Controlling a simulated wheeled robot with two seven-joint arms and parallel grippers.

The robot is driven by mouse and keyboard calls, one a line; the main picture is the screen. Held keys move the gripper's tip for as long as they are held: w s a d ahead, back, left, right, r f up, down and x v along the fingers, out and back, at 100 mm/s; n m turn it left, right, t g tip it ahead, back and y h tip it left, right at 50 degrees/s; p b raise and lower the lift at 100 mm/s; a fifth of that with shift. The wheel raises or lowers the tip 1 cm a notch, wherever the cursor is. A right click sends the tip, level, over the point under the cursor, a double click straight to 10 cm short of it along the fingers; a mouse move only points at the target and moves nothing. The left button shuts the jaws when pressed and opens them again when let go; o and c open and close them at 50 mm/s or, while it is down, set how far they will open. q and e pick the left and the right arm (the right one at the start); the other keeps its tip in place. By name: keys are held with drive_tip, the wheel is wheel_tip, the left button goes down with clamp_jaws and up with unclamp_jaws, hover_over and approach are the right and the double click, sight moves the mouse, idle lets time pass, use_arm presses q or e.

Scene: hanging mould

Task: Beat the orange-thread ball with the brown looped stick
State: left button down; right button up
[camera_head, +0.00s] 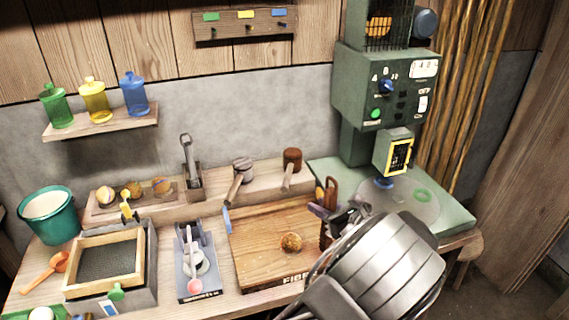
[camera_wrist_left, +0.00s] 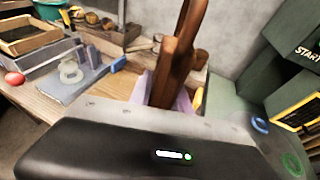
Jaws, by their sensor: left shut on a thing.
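The orange-thread ball (camera_head: 291,242) is a small brownish-orange ball. It lies on the wooden board (camera_head: 262,220) in the middle of the bench in the head view. My left gripper (camera_head: 327,210) is at the right edge of the board, to the right of the ball and apart from it. It is shut on the brown looped stick (camera_head: 331,189), whose looped part stands up above the fingers. In the left wrist view the stick (camera_wrist_left: 178,52) rises between the purple finger pads. Part of the stick is hidden by my gripper. My right gripper is not in view.
A green machine (camera_head: 385,85) stands right of the board. Two mallets (camera_head: 240,175) (camera_head: 291,168) lie on the ledge behind it. A grey stand (camera_head: 197,262) and a framed tray (camera_head: 105,262) are to the left. A teal bucket (camera_head: 48,215) is at far left.

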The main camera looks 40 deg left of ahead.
use_arm(q)
drive_tip(key=a+r+n+g, duration=0.1)
drive_tip(key=a+r, duration=0.2)
drive_tip(key=a, duration=0.3)
drive_tip(key=a+r+n+g+y+p, duration=0.1)
drive_tip(key=a+r+g, duration=0.1)
drive_tip(key=a, duration=0.4)
drive_tip(key=shift+s+r+n, duration=0.15)
drive_tip(key=shift+r+n, duration=0.15)
drive_tip(key=shift+r, duration=0.55)
drive_tip(key=shift+d+f, duration=0.1)
wheel_tip(320, 180, down, 5)
drive_tip(key=b, duration=0.5)
